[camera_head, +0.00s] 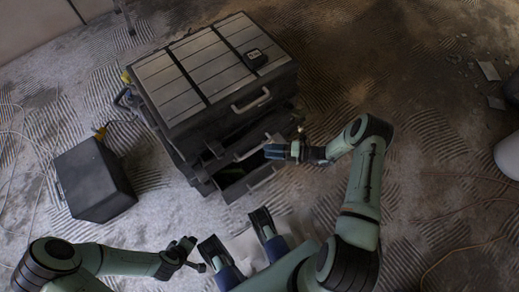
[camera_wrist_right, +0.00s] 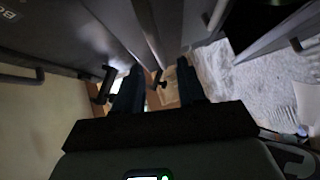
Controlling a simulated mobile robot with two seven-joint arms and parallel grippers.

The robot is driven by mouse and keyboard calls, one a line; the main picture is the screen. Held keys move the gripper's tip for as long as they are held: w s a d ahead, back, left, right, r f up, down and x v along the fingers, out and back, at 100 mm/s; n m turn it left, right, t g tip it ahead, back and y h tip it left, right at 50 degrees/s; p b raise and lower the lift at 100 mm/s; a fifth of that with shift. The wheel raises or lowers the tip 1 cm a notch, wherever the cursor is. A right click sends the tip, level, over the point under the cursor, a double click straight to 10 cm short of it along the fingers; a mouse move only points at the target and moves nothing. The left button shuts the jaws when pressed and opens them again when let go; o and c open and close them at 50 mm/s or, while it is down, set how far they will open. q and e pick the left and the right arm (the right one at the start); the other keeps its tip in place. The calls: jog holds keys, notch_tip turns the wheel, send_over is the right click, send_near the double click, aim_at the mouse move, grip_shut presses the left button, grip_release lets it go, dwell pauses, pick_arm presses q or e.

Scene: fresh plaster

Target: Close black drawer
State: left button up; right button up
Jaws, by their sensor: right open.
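The black drawer cabinet (camera_head: 178,118) stands in the upper middle of the head view, with a ribbed grey top. Its upper drawer, with a grey handle (camera_head: 251,101), looks flush. Below it, two drawers stick out toward me: a middle one and a lower black drawer (camera_head: 236,188) with a dark interior. My right gripper (camera_head: 271,151) is open at the front of the protruding drawers, partly covering them. In the wrist view, its two dark fingers (camera_wrist_right: 158,88) are apart, close to dark drawer fronts and handles; contact is unclear. My left gripper (camera_head: 197,254) is open and empty, away from the cabinet.
A black box (camera_head: 94,180) stands on the floor left of the cabinet. A small black object (camera_head: 256,59) lies on the cabinet top. A white rounded container (camera_head: 508,155) is at the right edge. Thin cables lie at far left. Floor right of the cabinet is mostly clear.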

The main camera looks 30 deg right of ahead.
aim_at(253, 141)
pick_arm(q)
jog(key=shift+w+a+f, duration=0.2)
jog(key=shift+w+f, duration=0.05)
jog(key=shift+w, duration=0.2)
pick_arm(e)
jog(key=x, duration=0.4)
jog(key=shift+w+a, duration=0.25)
jog(key=shift+a, duration=0.05)
grip_shut()
jog(key=w+b, duration=0.3)
jog(key=w, duration=0.1)
jog(key=shift+a+f, duration=0.1)
jog(key=shift+f, duration=0.1)
jog(key=shift+w+r, duration=0.1)
jog(key=shift+w, duration=0.15)
pick_arm(q)
jog(key=shift+g, duration=0.3)
jog(key=f, duration=0.1)
jog(key=s+f, duration=0.1)
jog(key=s+a+f, duration=0.1)
jog(key=f, duration=0.1)
jog(key=shift+s, duration=0.25)
pick_arm(e)
jog(key=shift+r, duration=0.1)
